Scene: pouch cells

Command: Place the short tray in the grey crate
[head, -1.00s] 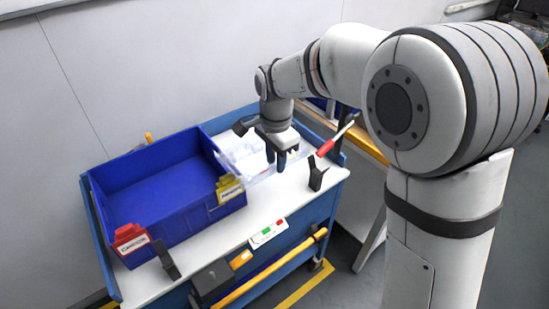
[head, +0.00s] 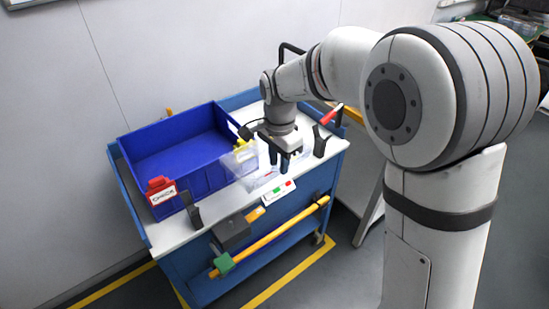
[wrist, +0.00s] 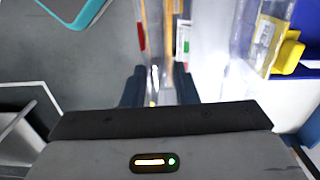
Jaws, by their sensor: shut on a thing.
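The short tray is a clear, see-through tray (head: 244,169) in the head view, over the front part of the cart top beside the blue crate. My gripper (head: 285,162) is above the cart's right part with its fingers pointing down, at the tray's right end. In the wrist view, my gripper (wrist: 160,92) is shut on a clear wall between its dark fingers, and more clear plastic of the tray (wrist: 240,35) shows to the right. The tray's outline is faint, so its height above the cart cannot be told. I cannot pick out a grey crate in either view.
A blue crate (head: 140,146) with a red tag (head: 161,192) and a yellow tag (head: 240,152) fills the cart's left side. Black upright clips stand at the front (head: 193,210) and right (head: 320,142). A yellow bar (head: 275,238) runs along the cart's front. Floor is clear in front.

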